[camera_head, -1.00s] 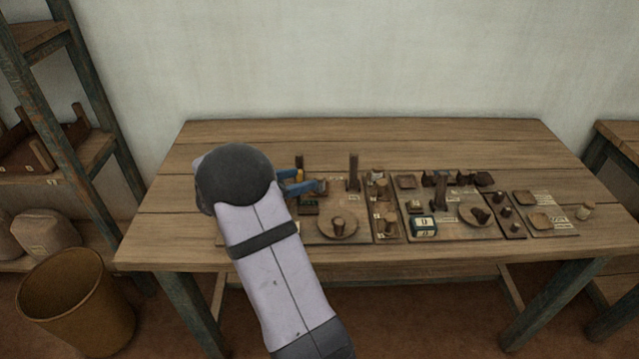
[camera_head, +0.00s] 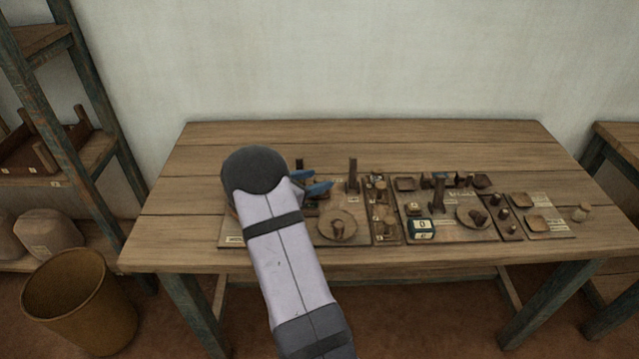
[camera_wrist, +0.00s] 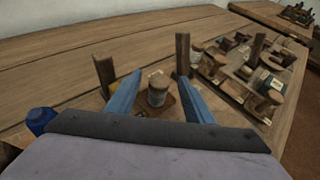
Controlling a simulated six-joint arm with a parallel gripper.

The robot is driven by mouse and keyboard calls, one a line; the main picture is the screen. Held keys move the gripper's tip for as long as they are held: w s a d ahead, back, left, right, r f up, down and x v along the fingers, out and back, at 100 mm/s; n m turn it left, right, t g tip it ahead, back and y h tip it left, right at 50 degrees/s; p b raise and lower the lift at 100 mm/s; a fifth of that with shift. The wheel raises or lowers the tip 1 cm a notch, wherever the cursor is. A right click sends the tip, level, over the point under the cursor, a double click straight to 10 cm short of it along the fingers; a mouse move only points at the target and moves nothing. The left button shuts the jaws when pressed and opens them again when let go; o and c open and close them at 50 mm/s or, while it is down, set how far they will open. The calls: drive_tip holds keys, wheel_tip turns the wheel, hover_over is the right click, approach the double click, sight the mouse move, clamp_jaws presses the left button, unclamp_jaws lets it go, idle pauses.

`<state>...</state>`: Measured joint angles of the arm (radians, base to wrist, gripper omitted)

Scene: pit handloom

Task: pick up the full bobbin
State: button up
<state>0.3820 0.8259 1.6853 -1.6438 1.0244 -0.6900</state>
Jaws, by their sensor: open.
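In the wrist view a squat brown spool (camera_wrist: 157,91), which looks like the full bobbin, stands upright on a small dark square base (camera_wrist: 172,102). My gripper (camera_wrist: 161,77) is open, its two blue fingers either side of the spool in the picture. Nothing is held, and I cannot tell whether a finger touches the spool. In the head view my gripper (camera_head: 326,180) is over the left part of the laid-out boards, and my arm hides much of that area. I cannot make out the spool there.
Upright wooden posts stand near my fingers: one at left (camera_wrist: 104,72), one at right (camera_wrist: 182,54). A round dish (camera_head: 322,226) holds a small spool. Boards with several small pieces, including a blue box (camera_head: 421,229), lie to the right. The table's back (camera_head: 400,135) is clear.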

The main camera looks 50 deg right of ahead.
clamp_jaws()
drive_tip(key=shift+r, duration=0.1)
